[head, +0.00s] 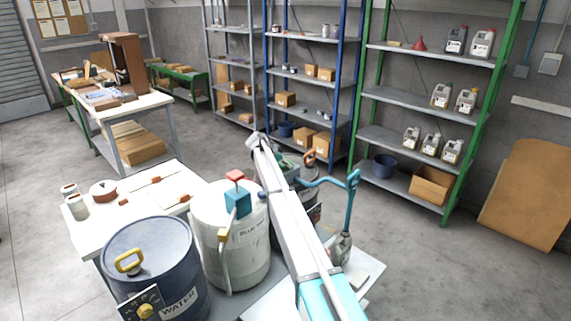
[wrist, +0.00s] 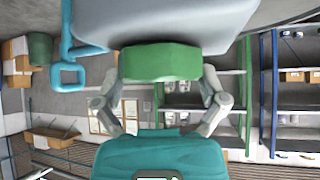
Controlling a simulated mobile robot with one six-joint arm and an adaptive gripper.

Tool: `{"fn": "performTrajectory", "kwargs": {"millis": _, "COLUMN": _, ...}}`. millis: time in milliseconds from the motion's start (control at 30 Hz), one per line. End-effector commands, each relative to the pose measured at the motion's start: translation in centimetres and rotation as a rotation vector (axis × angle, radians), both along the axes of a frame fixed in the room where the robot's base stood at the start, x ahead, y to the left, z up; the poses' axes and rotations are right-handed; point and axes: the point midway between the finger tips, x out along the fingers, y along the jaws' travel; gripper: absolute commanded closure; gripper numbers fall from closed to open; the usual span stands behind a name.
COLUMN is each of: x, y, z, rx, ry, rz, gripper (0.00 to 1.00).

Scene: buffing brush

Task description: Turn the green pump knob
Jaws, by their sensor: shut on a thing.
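The green knob (wrist: 160,62) shows in the wrist view as a green block against a large grey body (wrist: 165,22). My gripper (wrist: 162,76) is shut on it, with one grey finger at each side of the knob. A blue pipe with a looped end (wrist: 68,72) runs beside the grey body on the left. In the head view my white arm (head: 285,215) crosses the middle of the scene, and I cannot make out the green knob or my fingers there. A blue pipe and handle (head: 352,182) show to the right of the arm.
A blue water drum (head: 190,255) and a white drum (head: 250,255) stand left of my arm. A white table (head: 165,172) with small jars is behind them. Shelves with jugs and boxes (head: 430,145) line the back wall. Floor at right (head: 440,270) is clear.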

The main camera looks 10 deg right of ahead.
Motion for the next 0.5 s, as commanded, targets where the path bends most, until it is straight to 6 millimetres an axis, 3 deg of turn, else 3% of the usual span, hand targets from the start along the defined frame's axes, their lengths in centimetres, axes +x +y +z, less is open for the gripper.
{"fn": "performTrajectory", "kwargs": {"millis": 500, "x": 0.16, "y": 0.07, "z": -0.05, "rx": 0.003, "ry": 0.0, "rz": -0.363, "gripper": 0.56}}
